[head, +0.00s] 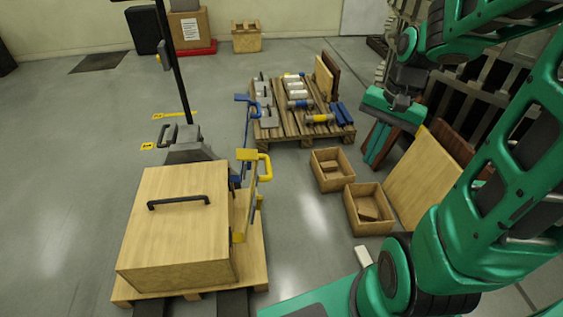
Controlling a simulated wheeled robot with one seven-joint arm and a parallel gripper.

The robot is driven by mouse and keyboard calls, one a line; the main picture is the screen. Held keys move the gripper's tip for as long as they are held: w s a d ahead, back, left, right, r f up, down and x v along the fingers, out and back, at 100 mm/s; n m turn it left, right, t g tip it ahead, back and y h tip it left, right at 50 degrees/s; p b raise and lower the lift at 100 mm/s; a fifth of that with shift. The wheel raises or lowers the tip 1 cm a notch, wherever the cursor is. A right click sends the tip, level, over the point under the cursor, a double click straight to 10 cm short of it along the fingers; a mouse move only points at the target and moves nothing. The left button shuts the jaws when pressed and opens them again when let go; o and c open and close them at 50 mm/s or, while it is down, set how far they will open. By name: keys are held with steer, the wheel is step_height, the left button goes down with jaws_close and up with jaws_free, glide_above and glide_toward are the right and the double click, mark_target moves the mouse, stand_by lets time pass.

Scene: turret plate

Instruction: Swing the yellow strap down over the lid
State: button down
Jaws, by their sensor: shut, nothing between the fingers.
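A wooden box with a flat lid (172,222) and a black handle (179,202) on top stands on a pallet at the lower left. The yellow strap (252,184) stands raised beside the box's right side, with its yellow grip at the top. It is clear of the lid. My gripper (376,160) hangs at the right, well away from the strap, with its fingers pointing down. It is shut and empty. The strap's lower end is partly hidden.
A blue strap (247,122) stands raised behind the yellow one. Two open wooden boxes (331,155) (369,228) are on the floor right of the pallet. A pallet of parts (275,132) is behind. A dark post (174,75) rises behind the box. Floor between is clear.

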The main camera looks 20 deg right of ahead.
steer(key=w+a+f+m+t+y, duration=0.1)
steer(key=w+a+f+m+y, duration=0.15)
steer(key=w, duration=0.35)
steer(key=w+a+f+m+y, duration=0.1)
steer(key=w+f+m+y, duration=0.1)
steer(key=w+f+m, duration=0.3)
steer(key=w+a+f+m+t+y, duration=0.1)
steer(key=w+a+f+m+y, duration=0.15)
steer(key=w, duration=0.55)
steer(key=a+r+x, duration=0.1)
steer(key=x, duration=1.1)
steer(key=shift+s+a+r, duration=0.2)
steer(key=shift+a+r, duration=0.05)
steer(key=shift+a, duration=0.1)
